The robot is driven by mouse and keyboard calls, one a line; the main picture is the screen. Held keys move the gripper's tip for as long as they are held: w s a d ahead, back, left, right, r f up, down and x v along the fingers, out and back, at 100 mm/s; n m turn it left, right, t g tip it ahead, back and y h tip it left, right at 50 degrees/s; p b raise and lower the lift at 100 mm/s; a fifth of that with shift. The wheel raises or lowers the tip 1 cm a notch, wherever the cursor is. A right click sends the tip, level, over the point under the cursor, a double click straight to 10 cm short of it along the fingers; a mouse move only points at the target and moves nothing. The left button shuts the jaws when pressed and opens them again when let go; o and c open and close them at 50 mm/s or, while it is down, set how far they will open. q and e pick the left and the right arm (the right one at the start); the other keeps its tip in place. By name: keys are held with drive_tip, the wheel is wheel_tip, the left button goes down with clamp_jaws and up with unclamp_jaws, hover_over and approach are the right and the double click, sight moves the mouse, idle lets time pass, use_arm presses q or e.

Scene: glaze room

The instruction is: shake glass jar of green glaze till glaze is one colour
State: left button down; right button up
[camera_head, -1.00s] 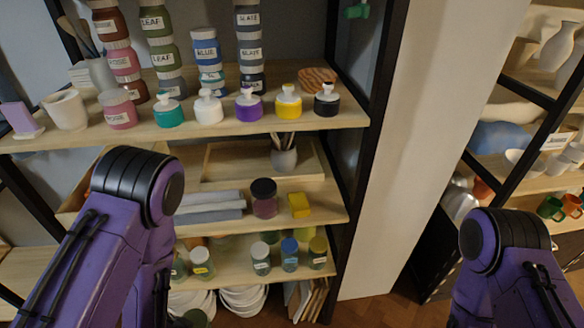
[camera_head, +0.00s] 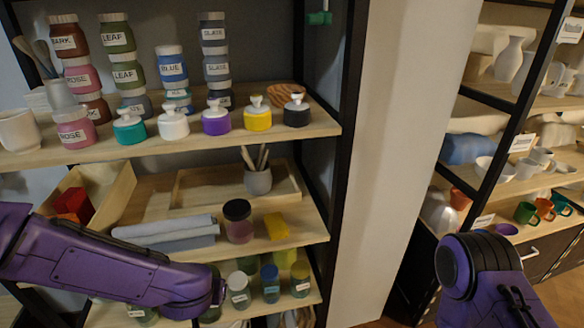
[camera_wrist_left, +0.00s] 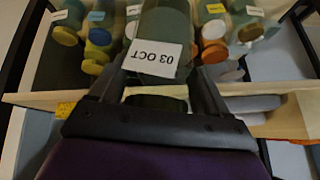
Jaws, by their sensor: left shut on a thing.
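In the left wrist view my left gripper (camera_wrist_left: 160,88) is shut on a glass jar (camera_wrist_left: 165,18) with dull green contents. The jar has a white label reading 03 OCT and a dark lid (camera_wrist_left: 155,103). The label is upside down in that view, as are the shelf jars behind, so the held jar stands roughly as they do. Part of the jar is cut off by the frame edge, and I cannot tell whether its glaze is one colour. In the head view my left arm reaches across the lower left, and its gripper cannot be made out. My right gripper is out of view.
Several labelled jars stand on the low shelf, including a blue-lidded one (camera_head: 270,282). Above are a dark-lidded jar (camera_head: 238,222), a yellow sponge (camera_head: 276,226), folded cloths (camera_head: 170,236) and a wooden tray (camera_head: 200,180). A black shelf post (camera_head: 352,110) stands to the right.

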use_arm(q)
drive_tip(key=r, duration=0.2)
drive_tip(key=w+r, duration=0.1)
drive_tip(key=r, duration=0.2)
drive_tip(key=w+r, duration=0.1)
drive_tip(key=r, duration=0.1)
drive_tip(key=shift+r, duration=0.4)
drive_tip(key=f, duration=0.4)
drive_tip(key=shift+s+a+f, duration=0.1)
drive_tip(key=shift+s+f, duration=0.25)
drive_tip(key=shift+s, duration=0.05)
drive_tip(key=shift+w+r, duration=0.1)
drive_tip(key=shift+r, duration=0.1)
drive_tip(key=r, duration=0.4)
drive_tip(key=shift+w+r, duration=0.2)
drive_tip(key=shift+w, duration=0.15)
drive_tip(key=f, duration=0.2)
drive_tip(key=s+f, duration=0.1)
drive_tip(key=f, duration=0.2)
drive_tip(key=shift+f, duration=0.25)
drive_tip(key=shift+w, duration=0.25)
